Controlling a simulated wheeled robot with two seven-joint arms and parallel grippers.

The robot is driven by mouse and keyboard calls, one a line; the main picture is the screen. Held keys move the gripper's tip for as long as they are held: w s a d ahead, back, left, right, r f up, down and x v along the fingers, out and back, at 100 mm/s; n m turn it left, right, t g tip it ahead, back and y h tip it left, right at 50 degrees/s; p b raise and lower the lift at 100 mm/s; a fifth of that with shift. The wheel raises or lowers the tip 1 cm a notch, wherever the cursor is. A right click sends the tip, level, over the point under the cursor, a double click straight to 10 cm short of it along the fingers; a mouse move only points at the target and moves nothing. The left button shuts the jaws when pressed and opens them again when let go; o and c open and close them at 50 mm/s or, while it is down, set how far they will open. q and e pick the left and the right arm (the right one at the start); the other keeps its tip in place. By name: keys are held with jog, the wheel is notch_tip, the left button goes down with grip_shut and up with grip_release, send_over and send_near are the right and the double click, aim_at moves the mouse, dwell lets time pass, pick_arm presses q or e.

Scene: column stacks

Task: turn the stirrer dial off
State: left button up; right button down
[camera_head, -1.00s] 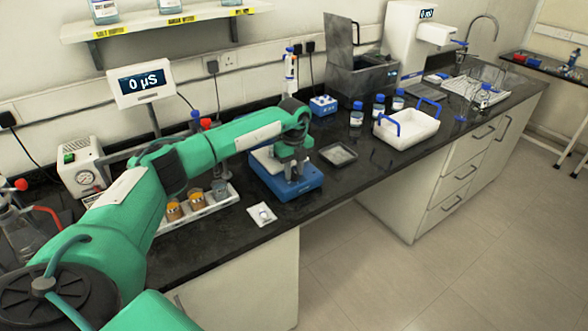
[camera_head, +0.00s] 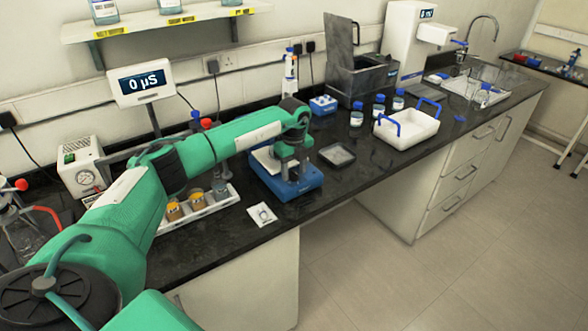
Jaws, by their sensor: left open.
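The stirrer (camera_head: 307,182) is a low blue box with a pale top plate, standing near the front edge of the dark bench in the head view. My left arm reaches in from the left, and its gripper (camera_head: 291,174) points down over the front right part of the stirrer. The gripper is open, with its fingers close to the stirrer's front. The dial is hidden or too small to make out, and I cannot tell whether the fingers touch it. My right gripper is not in view.
A white tray with small jars (camera_head: 226,198) and a white paper square (camera_head: 262,215) lie left of the stirrer. A shallow grey dish (camera_head: 338,154) lies to its right. Beyond are blue-capped bottles (camera_head: 357,116) and a white basket (camera_head: 408,130). A meter display (camera_head: 142,82) stands behind my arm.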

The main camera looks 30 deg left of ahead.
aim_at(294, 171)
pick_arm(q)
jog(key=shift+r, duration=0.55)
notch_tip(294, 171, up, 13)
jog(key=b, duration=0.3)
jog(key=shift+f, duration=0.15)
